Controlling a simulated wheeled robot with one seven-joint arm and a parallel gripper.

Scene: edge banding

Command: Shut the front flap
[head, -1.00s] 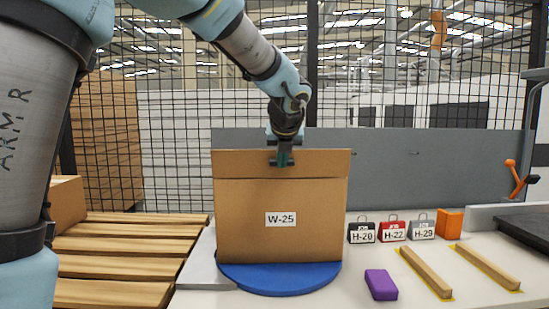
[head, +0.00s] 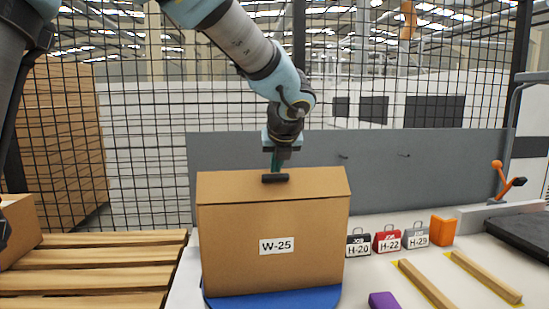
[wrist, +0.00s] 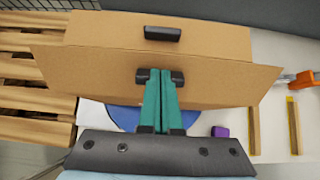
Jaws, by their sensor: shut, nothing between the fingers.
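The cardboard box labelled W-25 (head: 310,245) stands on a blue turntable (head: 320,298). Its front flap (head: 230,187) rises from the top front edge and leans back, away from me, not flat. My gripper (head: 275,170) is shut and empty, pointing down at the flap's middle. In the wrist view its teal fingers with black tips (wrist: 160,75) lie over the cardboard. Whether the tips touch the flap cannot be told. The box's inside is hidden.
Weights H-20 (head: 359,244), H-22 (head: 386,241) and H-29 (head: 415,237) and an orange block (head: 442,231) stand right of the box. A purple block (head: 383,301) and two wooden bars lie nearer. A slatted pallet (head: 90,270) is left; a grey panel (head: 420,170) stands behind.

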